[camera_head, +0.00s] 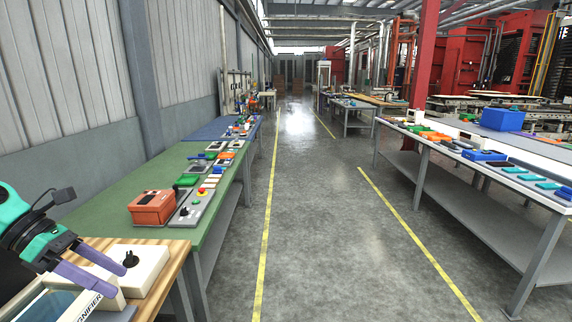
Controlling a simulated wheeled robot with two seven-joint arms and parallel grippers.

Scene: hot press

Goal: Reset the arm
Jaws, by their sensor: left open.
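My left gripper (96,282) is at the lower left of the head view, with purple fingers and a teal and black wrist. Its fingers are apart and nothing shows between them. It hangs over a white box-shaped device with a black knob (140,262) on a wooden-topped table (170,284). I cannot tell whether the fingers touch the device. My right gripper is not in view.
A green bench (215,195) on the left carries an orange box (152,207) and a grey control panel (193,208) with buttons. A long grey bench (530,160) with a blue bin (502,120) stands on the right. The aisle floor (320,220) between yellow lines is clear.

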